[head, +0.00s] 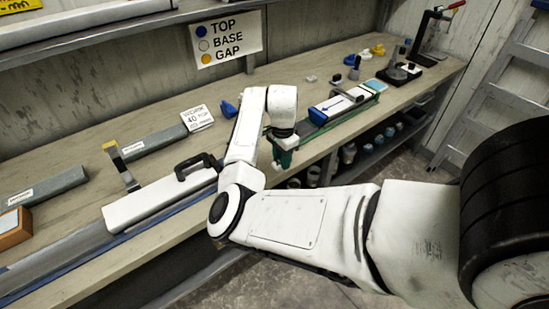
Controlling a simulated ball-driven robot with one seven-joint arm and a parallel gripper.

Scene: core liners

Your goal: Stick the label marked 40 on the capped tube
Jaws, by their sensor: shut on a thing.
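The capped tube (335,104) appears to be the pale length with a blue end and a blue line on its top, lying in a long green cradle (345,116) on the bench. My gripper (285,134) is at the near left end of the cradle, pointing down. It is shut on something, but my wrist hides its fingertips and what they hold. A white card (197,118) reading "40 TOP" stands on the bench to the left. I cannot make out a separate label marked 40.
A long white case with a black handle (196,167) lies along the front edge, left of my arm. Grey bars (152,143) lie behind it. Blue and yellow pieces (377,50) and a black stand (428,40) are at the far right. A TOP/BASE/GAP sign (222,39) hangs behind.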

